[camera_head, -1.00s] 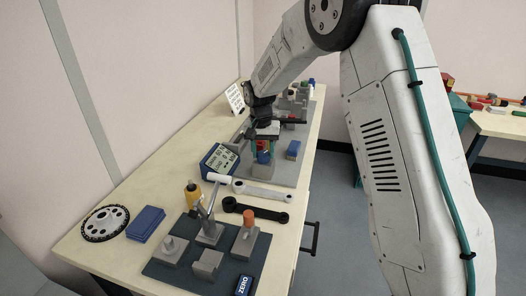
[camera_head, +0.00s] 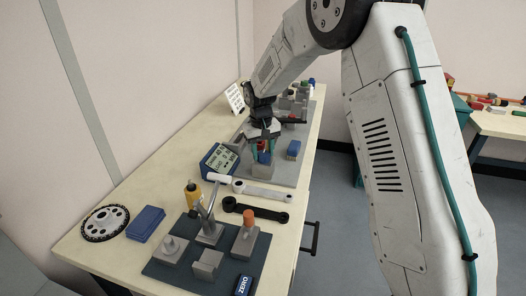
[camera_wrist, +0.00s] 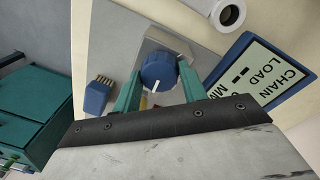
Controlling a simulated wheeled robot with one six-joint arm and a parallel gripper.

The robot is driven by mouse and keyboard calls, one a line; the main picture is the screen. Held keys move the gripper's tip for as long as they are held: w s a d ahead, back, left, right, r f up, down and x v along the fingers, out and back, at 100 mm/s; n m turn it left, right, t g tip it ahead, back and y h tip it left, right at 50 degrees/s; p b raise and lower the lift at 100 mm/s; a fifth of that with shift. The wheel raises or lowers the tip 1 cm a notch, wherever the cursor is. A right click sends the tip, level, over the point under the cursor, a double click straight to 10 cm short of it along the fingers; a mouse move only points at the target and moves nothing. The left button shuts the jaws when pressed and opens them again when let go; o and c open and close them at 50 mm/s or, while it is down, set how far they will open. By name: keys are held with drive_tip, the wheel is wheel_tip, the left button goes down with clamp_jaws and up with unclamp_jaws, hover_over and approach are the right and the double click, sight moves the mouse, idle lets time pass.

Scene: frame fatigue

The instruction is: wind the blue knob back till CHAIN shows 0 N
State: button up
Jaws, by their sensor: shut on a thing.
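The blue knob (camera_wrist: 158,72) has a white pointer line and sits on a grey block. My gripper (camera_wrist: 160,80) has its green fingers on either side of the knob, shut on it. In the head view my gripper (camera_head: 264,146) points down at the knob (camera_head: 264,157), partly hiding it. The blue-framed display (camera_head: 219,160) stands to the left of the knob. Its text is too small to read surely there.
A white wrench-like link (camera_head: 262,193) and a black link (camera_head: 257,210) lie nearer. Grey fixtures stand on a dark mat (camera_head: 165,268) in front. A teal drawer cabinet (camera_wrist: 35,115) shows at left in the wrist view.

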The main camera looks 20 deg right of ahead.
sight(262, 154)
drive_tip(key=shift+n, duration=1.9)
drive_tip(key=o, duration=1)
drive_tip(key=r, duration=0.8)
drive_tip(key=shift+s+a, duration=0.1)
drive_tip(key=shift+a, duration=0.15)
drive_tip(key=shift+f, duration=0.1)
